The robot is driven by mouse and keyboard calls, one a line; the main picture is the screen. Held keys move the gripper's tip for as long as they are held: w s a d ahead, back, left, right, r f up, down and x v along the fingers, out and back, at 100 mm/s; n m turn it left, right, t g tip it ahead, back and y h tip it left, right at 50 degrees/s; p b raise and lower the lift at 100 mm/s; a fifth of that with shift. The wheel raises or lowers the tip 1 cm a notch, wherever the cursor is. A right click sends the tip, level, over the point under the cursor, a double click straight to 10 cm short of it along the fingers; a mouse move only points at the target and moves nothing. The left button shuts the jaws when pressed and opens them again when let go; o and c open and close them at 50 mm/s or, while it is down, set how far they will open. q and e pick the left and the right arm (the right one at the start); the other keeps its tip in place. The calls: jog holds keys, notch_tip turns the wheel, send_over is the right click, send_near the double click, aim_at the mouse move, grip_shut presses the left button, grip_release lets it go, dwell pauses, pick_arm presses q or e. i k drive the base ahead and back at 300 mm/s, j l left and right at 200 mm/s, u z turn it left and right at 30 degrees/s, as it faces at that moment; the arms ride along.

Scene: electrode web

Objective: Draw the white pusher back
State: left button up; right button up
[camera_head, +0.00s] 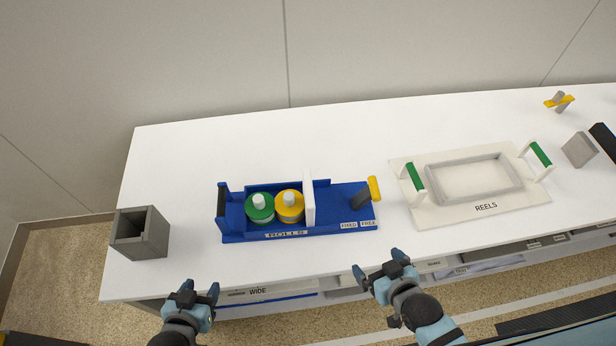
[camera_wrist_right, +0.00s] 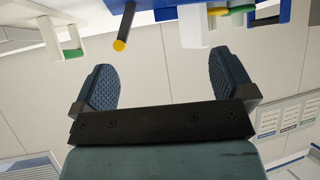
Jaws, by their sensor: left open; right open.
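The white pusher (camera_head: 308,199) is an upright plate standing across the blue rolls tray (camera_head: 342,204), just right of a yellow roll (camera_head: 290,207) and a green roll (camera_head: 260,208). A dark post with a yellow handle (camera_head: 374,189) is at the tray's right end. My left gripper (camera_head: 200,290) is open and empty in front of the table edge, left of the tray. My right gripper (camera_head: 376,275) is open and empty in front of the edge, below the tray's right end. The right wrist view shows its spread fingers (camera_wrist_right: 160,88), with the yellow-tipped rod (camera_wrist_right: 121,42) beyond them, apart.
A cream REELS tray (camera_head: 436,215) with green handles lies to the right. A grey open box (camera_head: 140,233) stands at the table's left corner. A grey block (camera_head: 579,149) and a yellow-and-grey piece (camera_head: 559,101) are at far right. The white table (camera_head: 200,160) is clear behind the blue tray.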

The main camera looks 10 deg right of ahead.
aim_at(310, 207)
jog(key=j+z, duration=0.25)
jog(key=j, duration=1.3)
